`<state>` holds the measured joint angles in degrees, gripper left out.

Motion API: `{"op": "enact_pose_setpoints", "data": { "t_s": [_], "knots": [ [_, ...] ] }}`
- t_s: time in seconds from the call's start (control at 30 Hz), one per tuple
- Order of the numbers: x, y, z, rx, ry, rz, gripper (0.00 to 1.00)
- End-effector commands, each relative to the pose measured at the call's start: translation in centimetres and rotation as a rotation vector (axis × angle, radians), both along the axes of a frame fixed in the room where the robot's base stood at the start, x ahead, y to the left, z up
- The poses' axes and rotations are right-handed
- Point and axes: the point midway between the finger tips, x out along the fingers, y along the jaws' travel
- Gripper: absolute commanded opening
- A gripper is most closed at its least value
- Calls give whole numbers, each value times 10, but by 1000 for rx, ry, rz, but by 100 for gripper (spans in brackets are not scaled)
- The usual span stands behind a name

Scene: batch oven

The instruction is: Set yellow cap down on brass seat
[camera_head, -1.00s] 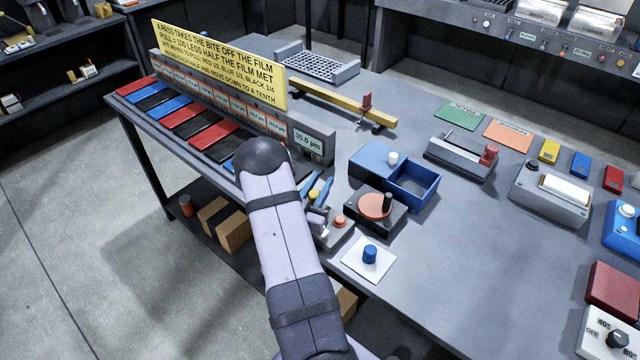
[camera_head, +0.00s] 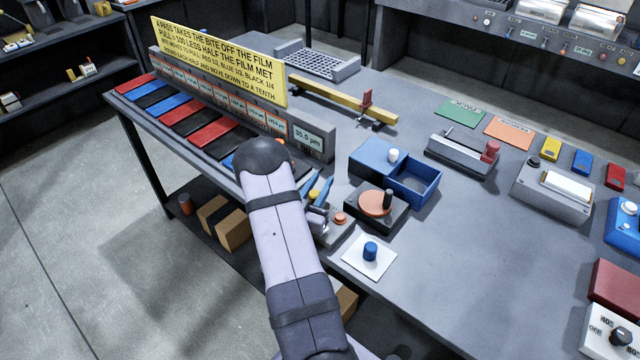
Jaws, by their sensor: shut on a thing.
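My gripper (camera_head: 319,192), with blue fingers, is partly hidden behind my own pale arm near the front edge of the bench. It is shut on the yellow cap (camera_head: 314,195), of which only a small part shows between the fingers. Below and to the right is a small grey block (camera_head: 332,237) with a round orange-copper piece (camera_head: 340,218) on top. I cannot tell whether this piece is the brass seat, or whether the cap touches anything beneath it.
A dark block with a copper disc and black knob (camera_head: 387,201) stands close on the right. Behind it is a blue open box (camera_head: 428,197). A white square with a blue cap (camera_head: 370,251) lies in front. A yellow sign (camera_head: 220,62) stands behind the row of coloured strips.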

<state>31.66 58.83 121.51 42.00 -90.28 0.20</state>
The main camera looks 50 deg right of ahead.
Motion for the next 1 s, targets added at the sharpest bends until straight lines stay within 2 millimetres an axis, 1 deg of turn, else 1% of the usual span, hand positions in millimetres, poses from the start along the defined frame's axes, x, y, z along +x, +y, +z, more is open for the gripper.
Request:
{"op": "enact_pose_setpoints", "data": {
  "t_s": [0.6,0.63,0.67,0.7,1.0],
  "knots": [
    [0,0,-9,0,0,0,4],
    [0,0,-9,0,0,0,30],
    [0,0,-8,0,0,0,37],
    [0,0,-8,0,0,0,46],
    [0,1,-9,0,0,0,47]
  ]
}}
